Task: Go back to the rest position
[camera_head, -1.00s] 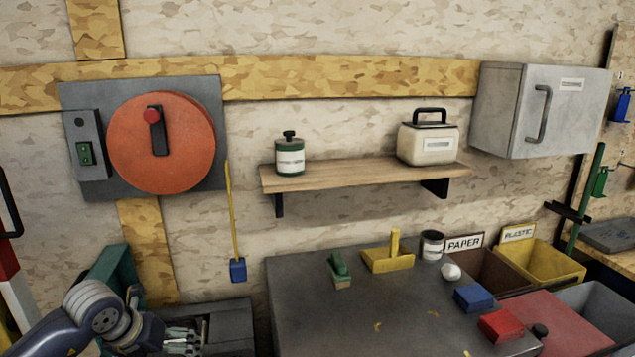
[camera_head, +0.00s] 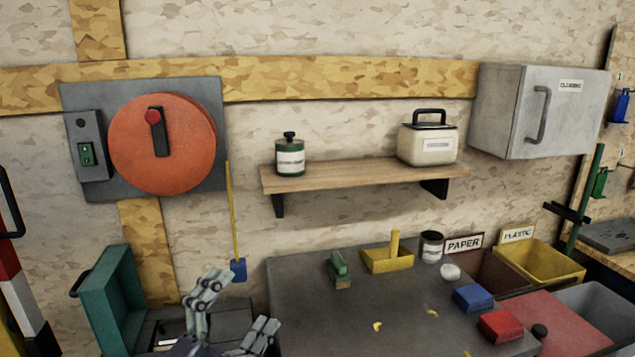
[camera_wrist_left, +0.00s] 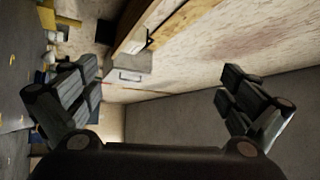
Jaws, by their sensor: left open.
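My left gripper (camera_head: 233,318) is low in the head view, in front of the open green case and left of the grey table. Its two jointed fingers are spread apart with nothing between them. In the left wrist view the gripper (camera_wrist_left: 158,105) also shows wide open and empty, with the wall and a grey surface beyond it. My right gripper does not show in either view.
A teal-lidded case (camera_head: 112,300) stands open at left. A wooden shelf (camera_head: 350,180) hangs above.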

